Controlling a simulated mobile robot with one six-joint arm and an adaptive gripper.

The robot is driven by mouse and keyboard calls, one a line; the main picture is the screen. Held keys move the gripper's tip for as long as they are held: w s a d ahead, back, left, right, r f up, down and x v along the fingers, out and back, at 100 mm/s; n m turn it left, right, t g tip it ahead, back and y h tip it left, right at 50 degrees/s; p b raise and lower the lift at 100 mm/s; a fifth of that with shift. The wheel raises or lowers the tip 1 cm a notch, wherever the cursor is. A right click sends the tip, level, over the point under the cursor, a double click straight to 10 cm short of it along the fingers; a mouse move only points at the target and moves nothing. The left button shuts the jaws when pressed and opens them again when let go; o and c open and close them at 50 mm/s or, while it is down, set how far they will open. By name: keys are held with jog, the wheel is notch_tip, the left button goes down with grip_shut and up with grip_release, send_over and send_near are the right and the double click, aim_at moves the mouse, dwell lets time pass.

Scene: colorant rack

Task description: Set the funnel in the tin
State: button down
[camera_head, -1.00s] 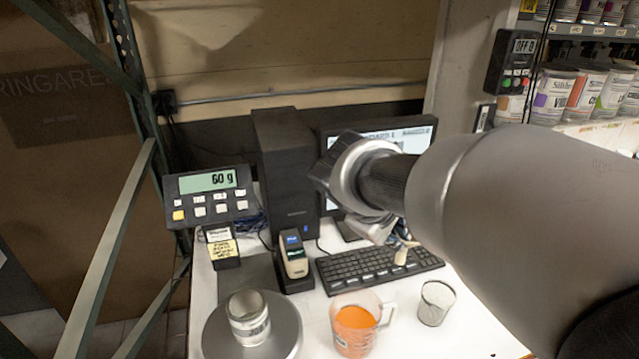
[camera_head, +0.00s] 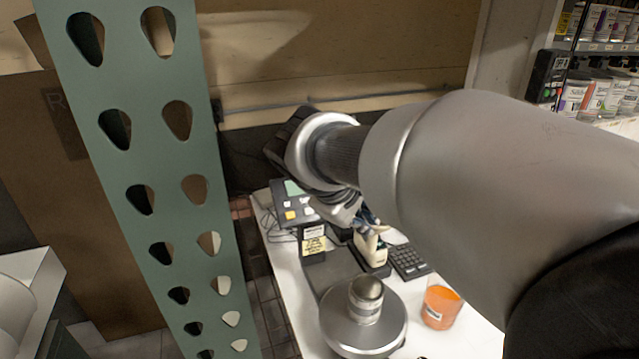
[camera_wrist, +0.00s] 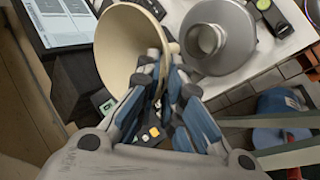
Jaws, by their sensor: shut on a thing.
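My gripper (camera_wrist: 165,75) is shut on the cream funnel (camera_wrist: 118,42), whose wide mouth faces the wrist camera. The small tin (camera_wrist: 208,40) stands upright on the round scale plate (camera_wrist: 235,58), to the right of the funnel and apart from it in the wrist view. In the head view the tin (camera_head: 366,292) is on the scale plate (camera_head: 338,332), below my gripper (camera_head: 364,215) in the picture. I cannot make out the funnel in the head view, where my arm hides much of the gripper.
An orange-filled measuring cup (camera_head: 440,307) stands right of the scale. Behind are a scanner (camera_head: 372,247) on its stand, a keyboard (camera_head: 410,262) and the scale display (camera_head: 291,206), partly covered by my arm. A green perforated post (camera_head: 160,200) rises at left. Paint cans fill the shelves at right.

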notch_tip(320, 180, down, 19)
jog(key=b, duration=0.5)
jog(key=shift+d+f, duration=0.15)
jog(key=shift+f, duration=0.05)
jog(key=shift+f+b, duration=0.4)
jog(key=shift+b, duration=0.1)
jog(key=shift+f, duration=0.25)
jog(key=c, duration=1.7)
grip_release()
jog(key=shift+r, duration=0.1)
jog(key=shift+r, duration=0.1)
